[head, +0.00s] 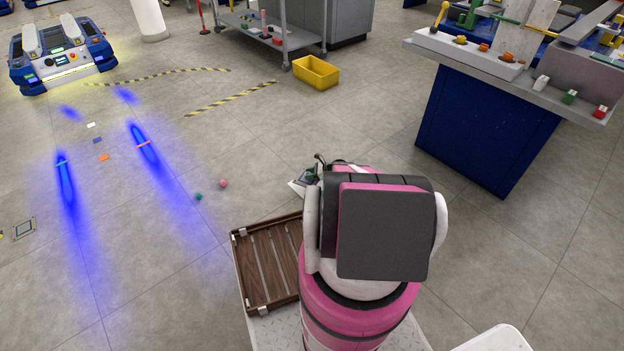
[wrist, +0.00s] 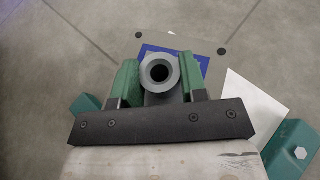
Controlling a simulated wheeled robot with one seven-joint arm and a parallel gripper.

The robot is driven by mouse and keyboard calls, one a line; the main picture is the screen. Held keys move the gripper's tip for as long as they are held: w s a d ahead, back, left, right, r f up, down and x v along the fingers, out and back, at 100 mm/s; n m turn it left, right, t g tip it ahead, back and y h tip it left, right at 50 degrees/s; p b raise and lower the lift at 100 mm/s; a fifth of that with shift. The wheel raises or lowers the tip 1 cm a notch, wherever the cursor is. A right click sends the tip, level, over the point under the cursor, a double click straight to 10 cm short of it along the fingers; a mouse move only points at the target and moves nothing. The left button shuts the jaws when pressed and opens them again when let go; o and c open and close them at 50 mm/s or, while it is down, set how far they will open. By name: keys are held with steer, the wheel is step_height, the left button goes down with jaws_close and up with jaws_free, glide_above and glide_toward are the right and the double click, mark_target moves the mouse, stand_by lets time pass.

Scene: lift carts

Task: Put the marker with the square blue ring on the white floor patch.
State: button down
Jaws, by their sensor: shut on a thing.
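My gripper (wrist: 158,82) is shut on the grey upright post of the marker (wrist: 160,70), with a green finger on each side. Its grey base plate with dark corner dots and a blue square (wrist: 199,62) shows behind the post. The white floor patch (wrist: 254,108) lies to the right of the post in the wrist view, close to the plate's edge. I cannot tell whether the plate overlaps the patch or touches the floor. In the head view my arm hides most of the gripper; a pale corner (head: 297,187) shows beside it.
A brown slatted tray (head: 237,262) sits at the lower middle. A teal ball (head: 198,197) and a pink ball (head: 223,183) lie on the floor. A yellow bin (head: 316,72), a blue workbench (head: 480,125) and a lift cart (head: 60,62) stand farther off. The left floor is mostly open.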

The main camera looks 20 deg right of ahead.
steer(key=shift+w+d+f, duration=0.95)
steer(key=shift+w+d, duration=0.15)
steer(key=shift+d, duration=0.05)
steer(key=shift+f, duration=1.9)
steer(key=shift+f, duration=0.15)
steer(key=c, duration=0.7)
jaws_free()
steer(key=shift+o, duration=0.2)
